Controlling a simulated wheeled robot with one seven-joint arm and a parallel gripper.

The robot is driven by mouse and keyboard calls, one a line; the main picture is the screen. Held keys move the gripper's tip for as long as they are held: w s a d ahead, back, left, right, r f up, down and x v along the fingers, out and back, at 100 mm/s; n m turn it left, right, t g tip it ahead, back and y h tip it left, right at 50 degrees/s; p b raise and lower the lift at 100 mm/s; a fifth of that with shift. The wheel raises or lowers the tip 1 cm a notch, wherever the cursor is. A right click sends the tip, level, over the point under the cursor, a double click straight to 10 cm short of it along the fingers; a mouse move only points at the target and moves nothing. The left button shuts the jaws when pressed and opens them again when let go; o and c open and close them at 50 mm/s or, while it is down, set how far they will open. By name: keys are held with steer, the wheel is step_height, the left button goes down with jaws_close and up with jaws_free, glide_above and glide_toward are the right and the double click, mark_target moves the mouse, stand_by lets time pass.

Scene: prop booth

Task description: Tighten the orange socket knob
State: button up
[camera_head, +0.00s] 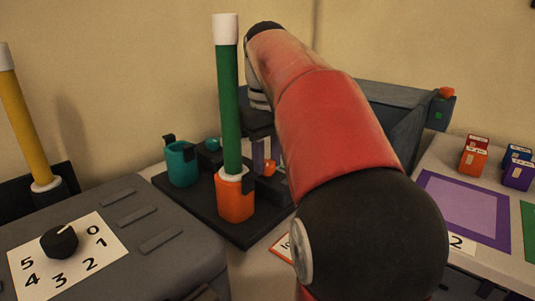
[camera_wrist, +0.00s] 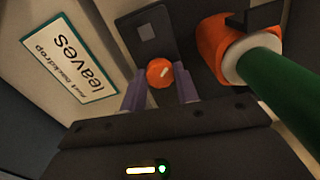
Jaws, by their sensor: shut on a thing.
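The orange socket knob (camera_wrist: 160,73) is a small round knob with a pale mark on its face. In the wrist view it sits between the two purple fingertips of my gripper (camera_wrist: 160,88), which is shut on it. In the head view the knob (camera_head: 269,168) shows beside the orange socket (camera_head: 235,197), partly behind my arm. The socket holds an upright green pole with a white cap (camera_head: 229,100). In the wrist view the socket (camera_wrist: 222,48) and the green pole (camera_wrist: 285,85) are close to the right of my gripper.
A teal socket (camera_head: 181,164) with a teal knob (camera_head: 212,144) stands on the same dark base (camera_head: 262,224). A yellow pole (camera_head: 22,120) stands at left, near a numbered dial (camera_head: 60,242). Small coloured boxes (camera_head: 473,161) and a purple mat (camera_head: 462,207) lie at right.

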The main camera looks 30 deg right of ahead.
mark_target(267, 162)
steer(key=m, duration=0.4)
steer(key=shift+m, duration=2.1)
steer(key=o, duration=1)
steer(key=shift+c, duration=0.2)
steer(key=shift+r, duration=3.9)
